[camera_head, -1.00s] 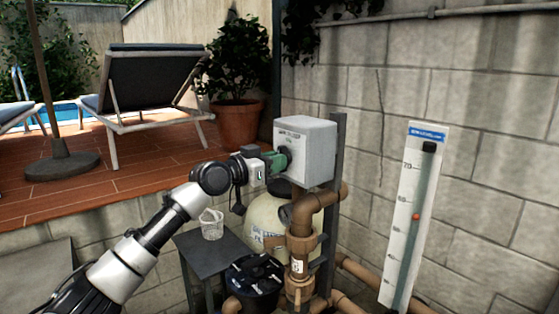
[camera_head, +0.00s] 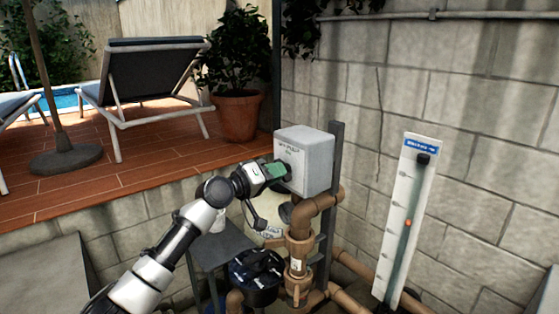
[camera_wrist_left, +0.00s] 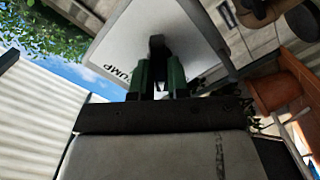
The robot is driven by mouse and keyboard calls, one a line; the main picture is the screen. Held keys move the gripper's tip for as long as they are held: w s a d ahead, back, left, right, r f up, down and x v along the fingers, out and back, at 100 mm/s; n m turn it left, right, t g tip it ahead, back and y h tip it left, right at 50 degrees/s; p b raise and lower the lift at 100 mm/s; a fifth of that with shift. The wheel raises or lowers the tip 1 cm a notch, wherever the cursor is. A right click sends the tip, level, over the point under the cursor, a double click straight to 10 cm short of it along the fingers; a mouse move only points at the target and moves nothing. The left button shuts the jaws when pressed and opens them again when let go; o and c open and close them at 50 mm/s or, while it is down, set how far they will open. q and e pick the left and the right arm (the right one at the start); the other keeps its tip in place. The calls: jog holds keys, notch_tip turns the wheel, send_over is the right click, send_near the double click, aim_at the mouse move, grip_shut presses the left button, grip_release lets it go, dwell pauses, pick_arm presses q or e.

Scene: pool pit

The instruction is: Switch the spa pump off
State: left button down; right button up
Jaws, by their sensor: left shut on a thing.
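The grey spa pump switch box (camera_head: 312,165) is on a dark post, with lettering ending in "PUMP" on its face; smaller text is unreadable. The box face also shows in the left wrist view (camera_wrist_left: 190,22). My left gripper (camera_head: 282,171) reaches the front of the box from the left. Its green fingers (camera_wrist_left: 160,72) are shut on the dark switch handle (camera_wrist_left: 157,43) that sticks out from the face. The fingers hide part of the handle, and I cannot tell its setting. My right gripper is out of view.
Brown pipes (camera_head: 300,245) and a black-lidded pump (camera_head: 256,275) stand below the box. A small dark table (camera_head: 222,245) is under my left arm. A white level gauge (camera_head: 408,215) leans by the block wall at right. The tiled deck's edge is at left.

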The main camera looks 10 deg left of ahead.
pick_arm(q)
jog(key=n, duration=0.8)
jog(key=c, duration=1)
grip_release()
jog(key=v, duration=0.7)
